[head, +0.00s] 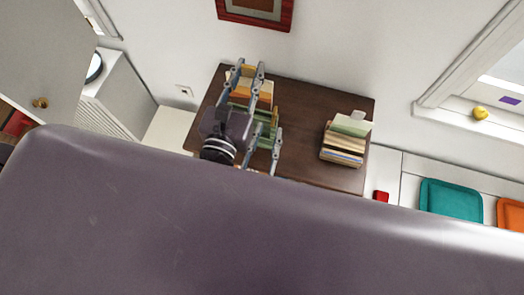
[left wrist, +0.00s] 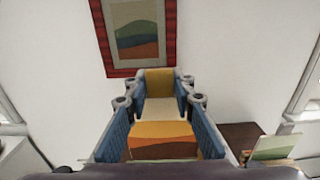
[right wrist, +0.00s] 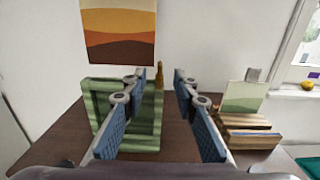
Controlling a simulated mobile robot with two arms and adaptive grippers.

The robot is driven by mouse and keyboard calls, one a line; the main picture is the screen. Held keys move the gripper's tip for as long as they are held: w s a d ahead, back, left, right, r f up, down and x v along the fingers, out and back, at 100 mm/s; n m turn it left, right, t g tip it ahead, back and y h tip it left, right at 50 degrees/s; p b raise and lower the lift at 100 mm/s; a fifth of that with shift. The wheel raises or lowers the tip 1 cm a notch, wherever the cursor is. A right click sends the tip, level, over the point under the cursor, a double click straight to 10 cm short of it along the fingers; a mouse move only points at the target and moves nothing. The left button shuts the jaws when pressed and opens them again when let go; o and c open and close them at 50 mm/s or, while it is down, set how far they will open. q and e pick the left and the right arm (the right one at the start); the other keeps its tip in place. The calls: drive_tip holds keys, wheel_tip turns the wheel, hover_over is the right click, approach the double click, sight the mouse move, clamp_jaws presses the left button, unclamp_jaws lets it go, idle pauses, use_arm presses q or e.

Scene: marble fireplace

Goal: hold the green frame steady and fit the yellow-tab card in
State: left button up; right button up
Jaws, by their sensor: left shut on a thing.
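My left gripper (head: 248,68) is shut on the yellow-tab card (left wrist: 158,129), with a finger at each side edge. The card has a yellow tab (left wrist: 159,76) on top and orange and brown bands; it also shows in the right wrist view (right wrist: 118,32). There it hangs upright above the green frame (right wrist: 97,88), apart from it. The green frame stands on the brown table, partly hidden by my grippers in the head view. My right gripper (right wrist: 160,76) is open, with the frame's right side between its fingers; I cannot tell whether they touch it.
A red-framed picture (left wrist: 173,66) hangs on the wall behind. Bare table lies between the green frame and the books.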

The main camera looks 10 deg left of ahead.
sight(250, 95)
drive_tip(key=shift+w, duration=2.25)
clamp_jaws()
use_arm(q)
wheel_tip(250, 95, down, 8)
idle(1.7)
drive_tip(key=o, duration=1.7)
drive_tip(key=shift+c, duration=0.2)
